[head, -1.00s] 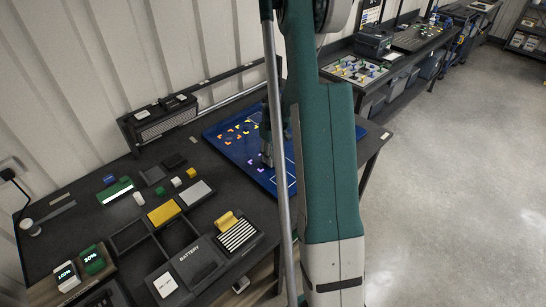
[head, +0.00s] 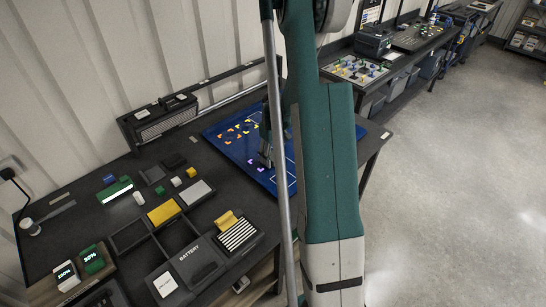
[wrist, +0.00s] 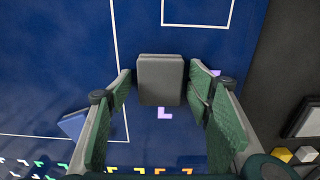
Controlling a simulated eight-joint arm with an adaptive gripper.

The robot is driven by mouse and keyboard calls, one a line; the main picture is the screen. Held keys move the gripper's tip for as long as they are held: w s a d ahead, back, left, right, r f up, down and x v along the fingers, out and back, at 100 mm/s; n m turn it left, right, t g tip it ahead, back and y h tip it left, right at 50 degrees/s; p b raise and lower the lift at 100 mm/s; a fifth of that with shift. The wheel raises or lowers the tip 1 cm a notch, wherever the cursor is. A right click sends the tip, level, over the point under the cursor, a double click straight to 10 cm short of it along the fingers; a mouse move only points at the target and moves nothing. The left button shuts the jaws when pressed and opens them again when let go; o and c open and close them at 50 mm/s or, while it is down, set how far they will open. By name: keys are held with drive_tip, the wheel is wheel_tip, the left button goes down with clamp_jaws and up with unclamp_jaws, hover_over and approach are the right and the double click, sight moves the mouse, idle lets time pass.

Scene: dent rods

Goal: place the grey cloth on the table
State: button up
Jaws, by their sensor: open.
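In the wrist view a grey block-like piece, which I take to be the folded grey cloth (wrist: 160,82), lies on the blue mat (wrist: 60,40). My gripper (wrist: 160,85) is open, with one green-padded finger on each side of the grey piece. A gap of blue shows on its left; on the right the finger is very near it, and I cannot tell whether they touch. In the head view my gripper (head: 266,152) is low over the blue mat (head: 228,150) on the dark table (head: 85,215). The grey piece cannot be made out there.
A blue piece (wrist: 73,124) lies on the mat by the left finger. Lavender and orange corner marks and white lines cover the mat. In the head view, battery trays (head: 190,265) and small blocks crowd the table's left and front.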

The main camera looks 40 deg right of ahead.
sight(273, 156)
drive_tip(key=shift+r, duration=0.15)
wheel_tip(273, 156, up, 12)
idle(0.7)
idle(0.6)
drive_tip(key=shift+a, duration=0.15)
